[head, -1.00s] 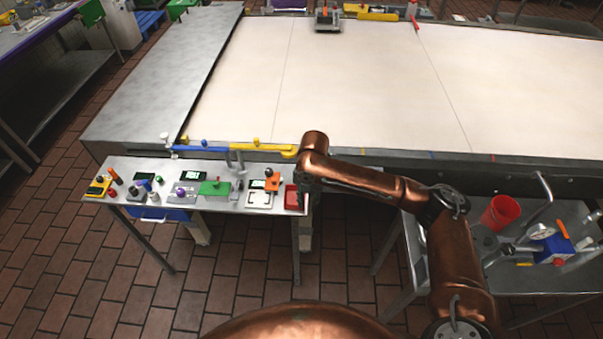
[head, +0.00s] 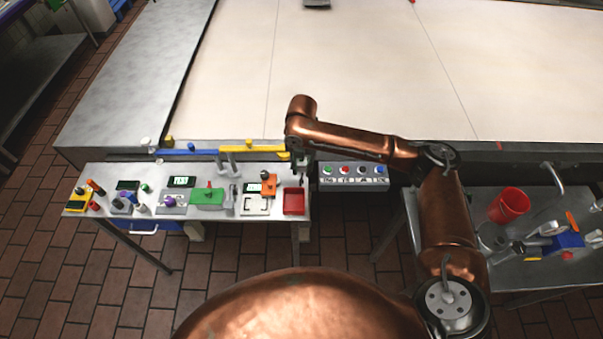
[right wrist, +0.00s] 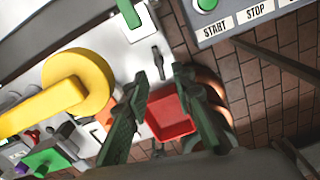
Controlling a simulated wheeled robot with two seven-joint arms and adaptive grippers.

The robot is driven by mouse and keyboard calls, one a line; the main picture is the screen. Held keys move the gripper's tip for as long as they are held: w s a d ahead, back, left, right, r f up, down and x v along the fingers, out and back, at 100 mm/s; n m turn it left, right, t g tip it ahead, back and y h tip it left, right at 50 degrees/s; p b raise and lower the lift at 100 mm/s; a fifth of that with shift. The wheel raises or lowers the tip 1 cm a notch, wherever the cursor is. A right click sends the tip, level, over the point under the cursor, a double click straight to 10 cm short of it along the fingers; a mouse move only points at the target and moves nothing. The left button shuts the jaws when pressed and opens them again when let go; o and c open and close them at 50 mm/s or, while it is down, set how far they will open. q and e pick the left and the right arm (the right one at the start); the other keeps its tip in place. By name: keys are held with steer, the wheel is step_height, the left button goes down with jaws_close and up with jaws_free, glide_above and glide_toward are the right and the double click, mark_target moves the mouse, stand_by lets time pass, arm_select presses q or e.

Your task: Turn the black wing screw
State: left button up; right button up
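My right gripper (head: 301,176) hangs over the right end of the small metal bench (head: 230,208), beside the red tray (head: 293,203). In the right wrist view the gripper (right wrist: 160,78) is open, its two dark green fingers apart with nothing between them. A small dark elongated part (right wrist: 158,60) lies on the light bench surface just beyond the fingertips. It may be the black wing screw, but its shape is too small to tell. The red tray (right wrist: 170,112) shows between and below the fingers. My left gripper is not in view.
A yellow lever with a round end (right wrist: 75,80) lies close left of the fingers. A button panel (head: 353,176) stands right of the bench. Devices, including a green block (head: 208,196) and an orange part (head: 268,184), crowd the bench. A cart with a red cup (head: 510,205) is at right.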

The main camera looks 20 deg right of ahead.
mark_target(301, 180)
step_height(301, 180, down, 4)
steer(key=shift+w, duration=0.15)
steer(key=shift+f, duration=0.3)
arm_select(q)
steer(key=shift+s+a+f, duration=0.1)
arm_select(e)
jaws_close()
